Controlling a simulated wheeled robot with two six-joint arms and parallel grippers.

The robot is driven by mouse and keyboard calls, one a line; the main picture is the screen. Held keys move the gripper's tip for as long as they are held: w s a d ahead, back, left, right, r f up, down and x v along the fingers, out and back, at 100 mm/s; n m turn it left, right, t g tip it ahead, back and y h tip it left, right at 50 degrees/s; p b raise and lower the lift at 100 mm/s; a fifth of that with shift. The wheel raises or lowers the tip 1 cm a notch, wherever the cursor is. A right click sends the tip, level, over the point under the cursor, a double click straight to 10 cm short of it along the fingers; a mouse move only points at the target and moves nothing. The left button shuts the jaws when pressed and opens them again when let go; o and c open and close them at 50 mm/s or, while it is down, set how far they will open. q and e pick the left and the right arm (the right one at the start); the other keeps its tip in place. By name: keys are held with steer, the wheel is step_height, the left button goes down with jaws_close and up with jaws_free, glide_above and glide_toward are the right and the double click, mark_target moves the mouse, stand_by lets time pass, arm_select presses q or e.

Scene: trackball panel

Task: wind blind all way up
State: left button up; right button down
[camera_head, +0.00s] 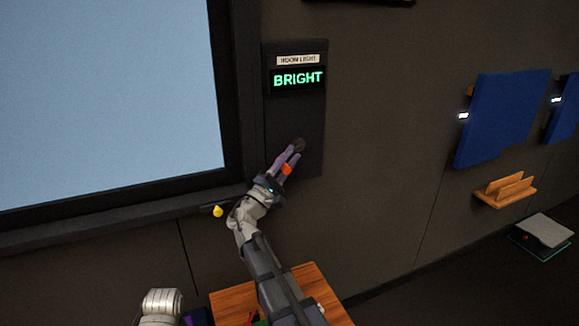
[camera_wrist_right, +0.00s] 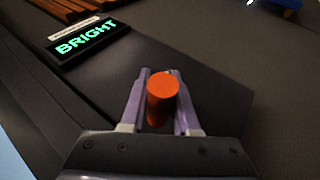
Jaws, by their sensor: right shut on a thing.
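The dark control panel (camera_head: 295,115) hangs on the wall to the right of the window. Its sign reads "ROOM LIGHT" and its display (camera_head: 298,78) shows "BRIGHT" in green; the display also shows in the right wrist view (camera_wrist_right: 86,42). The window pane (camera_head: 105,95) is plain pale blue, with no blind visible over the part in view. My right gripper (camera_head: 291,156) is at the panel's lower part, shut on an orange cylindrical handle (camera_wrist_right: 162,95). A dark round hub (camera_head: 298,145) shows by the fingertips. My left gripper is not in view.
A small yellow piece (camera_head: 217,211) sits below the window frame. A wooden surface (camera_head: 318,278) with small items lies below my right arm. Blue panels (camera_head: 502,115) and a wooden rack (camera_head: 506,192) are on the wall at right.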

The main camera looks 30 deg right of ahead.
steer(key=shift+t, duration=0.3)
steer(key=c, duration=0.7)
jaws_free()
steer(key=shift+o, duration=0.2)
steer(key=shift+f, duration=0.1)
steer(key=b+v, duration=0.4)
steer(key=v, duration=0.3)
steer(key=shift+a+f, duration=0.25)
